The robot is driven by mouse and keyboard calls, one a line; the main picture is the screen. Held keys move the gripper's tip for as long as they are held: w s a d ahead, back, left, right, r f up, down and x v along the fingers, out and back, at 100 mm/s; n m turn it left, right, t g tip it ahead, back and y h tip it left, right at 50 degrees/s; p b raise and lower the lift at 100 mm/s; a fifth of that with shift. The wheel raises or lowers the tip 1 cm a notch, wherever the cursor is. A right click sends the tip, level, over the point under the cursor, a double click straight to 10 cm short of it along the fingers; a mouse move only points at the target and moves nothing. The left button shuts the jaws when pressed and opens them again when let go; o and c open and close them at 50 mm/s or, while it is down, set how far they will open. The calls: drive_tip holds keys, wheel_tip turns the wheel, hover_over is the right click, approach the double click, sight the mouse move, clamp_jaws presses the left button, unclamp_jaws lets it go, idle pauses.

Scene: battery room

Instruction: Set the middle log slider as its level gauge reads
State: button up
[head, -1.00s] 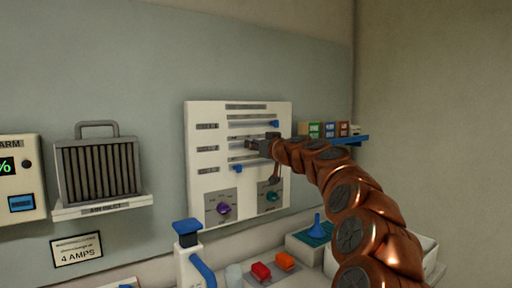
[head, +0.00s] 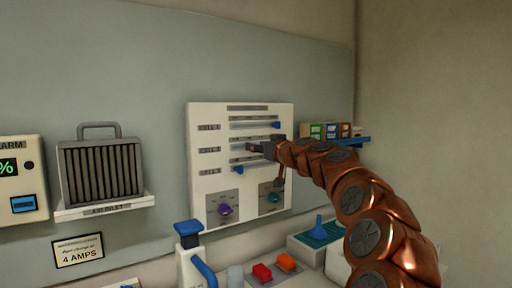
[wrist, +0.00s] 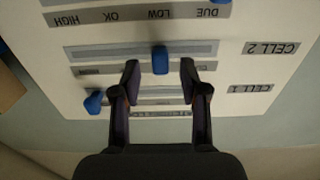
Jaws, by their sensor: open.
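The white log panel (head: 212,186) hangs on the wall in the head view, with three slider tracks. In the wrist view, which is upside down, the middle slider's blue knob (wrist: 160,60) sits on the track beside the label CELL 2 (wrist: 270,48). It lies roughly in line with LOW on the scale strip (wrist: 135,15) marked DUE, LOW, OK, HIGH. My gripper (wrist: 160,70) is open, one finger on each side of this knob, with gaps showing. In the head view my gripper (head: 258,148) hides the middle knob. I cannot make out a level gauge reading.
The top slider's blue knob (head: 276,124) is at the right; the bottom slider's knob (head: 238,169) is at the left. Purple (head: 224,210) and teal (head: 273,197) dials sit below. A blue funnel (head: 319,227) stands below.

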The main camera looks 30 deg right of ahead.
drive_tip(key=s+d, duration=0.1)
drive_tip(key=s, duration=0.9)
drive_tip(key=shift+s+d, duration=0.25)
drive_tip(key=shift+d, duration=0.05)
drive_tip(key=s+a+f+n+g+y+p, duration=0.1)
drive_tip(key=s+a+f+g+y, duration=0.15)
drive_tip(key=a, duration=0.75)
drive_tip(key=s+a+f+n+g+y+p, duration=0.1)
drive_tip(key=s+a+f+n+g+y, duration=0.2)
drive_tip(key=a, duration=0.6)
drive_tip(key=s+a+f+g+h+p, duration=0.15)
drive_tip(key=s+a+f+g, duration=0.25)
drive_tip(key=s+a+f, duration=0.5)
drive_tip(key=s+a+f+m+g+h, duration=0.25)
drive_tip(key=s+f+g, duration=0.25)
drive_tip(key=s+f, duration=0.55)
drive_tip(key=s+d+f+m+g+h+p, duration=0.1)
drive_tip(key=s+d+f, duration=0.3)
drive_tip(key=s, duration=0.5)
drive_tip(key=s+d+f+m+g+h+p, duration=0.1)
drive_tip(key=s+d+f+m+g+h, duration=0.1)
drive_tip(key=s, duration=0.8)
wheel_tip(320, 180, down, 3)
drive_tip(key=shift+s+d+r+g+h, duration=0.1)
drive_tip(key=shift+s+d+g+h, duration=0.1)
drive_tip(key=shift+d+g+h, duration=0.7)
